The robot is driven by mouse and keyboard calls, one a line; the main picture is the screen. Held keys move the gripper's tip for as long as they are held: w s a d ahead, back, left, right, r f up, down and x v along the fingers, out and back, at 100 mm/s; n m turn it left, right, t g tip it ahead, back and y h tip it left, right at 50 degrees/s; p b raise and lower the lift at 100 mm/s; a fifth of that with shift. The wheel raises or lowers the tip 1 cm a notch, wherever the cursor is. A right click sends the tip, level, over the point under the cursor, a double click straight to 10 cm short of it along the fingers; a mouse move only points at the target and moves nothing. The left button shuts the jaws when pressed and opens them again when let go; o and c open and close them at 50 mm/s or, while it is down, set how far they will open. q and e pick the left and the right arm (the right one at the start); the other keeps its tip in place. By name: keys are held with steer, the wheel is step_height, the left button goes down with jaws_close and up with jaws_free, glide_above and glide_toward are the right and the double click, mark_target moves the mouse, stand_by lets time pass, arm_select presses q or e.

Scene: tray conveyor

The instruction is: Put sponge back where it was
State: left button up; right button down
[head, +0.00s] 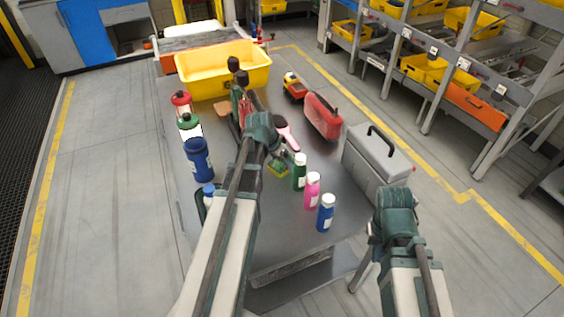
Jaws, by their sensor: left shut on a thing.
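The sponge (279,172), green and yellow, is near the middle of the grey table. My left gripper (279,163) is shut on it, just left of the green bottle; my arm partly hides the grip. I cannot tell whether the sponge touches the table. My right gripper (373,236) is low at the right, beside the table's front right, with its fingers mostly hidden behind the arm.
Green (300,172), pink (312,191) and blue (326,213) bottles stand right of the sponge. A pink brush (287,135), red case (323,119), grey toolbox (375,165), blue jar (198,160) and yellow bin (222,72) surround it. The front table is clear.

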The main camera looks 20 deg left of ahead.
arm_select(q)
steer(key=o, duration=1)
steer(key=shift+o, duration=0.2)
steer(key=shift+s+r+p, duration=0.2)
steer(key=shift+r+p, duration=0.5)
steer(key=shift+p, duration=0.1)
steer(key=p+v, duration=1)
steer(key=shift+a+r, duration=0.15)
steer(key=shift+r, duration=0.2)
steer(key=shift+s, duration=0.15)
